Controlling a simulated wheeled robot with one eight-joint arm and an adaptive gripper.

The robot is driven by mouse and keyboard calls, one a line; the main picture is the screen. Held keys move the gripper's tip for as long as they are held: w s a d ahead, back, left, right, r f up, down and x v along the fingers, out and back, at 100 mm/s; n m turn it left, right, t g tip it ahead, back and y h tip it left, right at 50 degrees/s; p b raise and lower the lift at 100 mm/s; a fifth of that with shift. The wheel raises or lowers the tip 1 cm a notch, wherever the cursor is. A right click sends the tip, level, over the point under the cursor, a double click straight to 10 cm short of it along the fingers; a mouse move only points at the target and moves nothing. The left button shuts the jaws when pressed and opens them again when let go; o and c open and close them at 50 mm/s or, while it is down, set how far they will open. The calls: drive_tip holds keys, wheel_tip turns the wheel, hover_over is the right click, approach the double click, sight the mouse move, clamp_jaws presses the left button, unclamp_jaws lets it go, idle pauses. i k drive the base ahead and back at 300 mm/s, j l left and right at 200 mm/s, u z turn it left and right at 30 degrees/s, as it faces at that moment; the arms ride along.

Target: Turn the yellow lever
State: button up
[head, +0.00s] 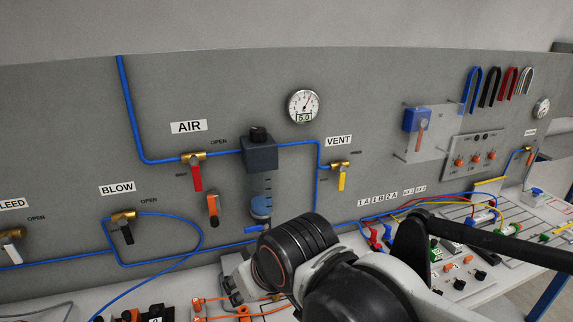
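The yellow lever (342,181) hangs straight down from a small brass valve (341,165) on the grey panel. It sits just under the white VENT label (339,141), with the blue air line joining it from the left. Small OPEN lettering is to the right of the valve. Nothing covers the lever. My arm fills the lower middle of the head view, below the lever and in front of the panel. My gripper cannot be made out in this view.
A red lever (196,178) under AIR, a black lever (127,232) under BLOW and a white lever (12,254) are to the left. A filter unit (260,155) stands left of the yellow lever, a gauge (303,106) above. Cables and connectors crowd the bench (70,306) below.

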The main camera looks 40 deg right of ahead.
sight(342, 168)
drive_tip(key=z, duration=1.3)
drive_tip(key=k+l+u, duration=0.1)
drive_tip(key=k+l, duration=0.05)
